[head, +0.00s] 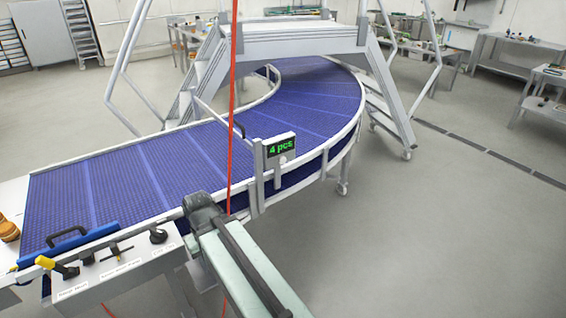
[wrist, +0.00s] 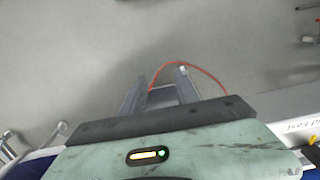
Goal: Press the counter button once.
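The counter (head: 280,147) is a dark display reading "4 pcs" in green, on a post at the conveyor's outer rail. A small pale round spot, possibly its button (head: 283,159), shows just below the digits. My arm reaches in from the bottom of the head view to a dark joint left of and below the counter; my fingers cannot be made out there. In the wrist view my gripper (wrist: 160,82) has two grey fingers spread apart, with nothing between them, over grey floor. The counter is not recognisable in the wrist view.
A curved blue conveyor (head: 115,180) runs under a metal stair bridge (head: 300,42). A control panel (head: 120,265) with levers and a knob is at lower left. A thin red cord (head: 231,100) hangs near my arm.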

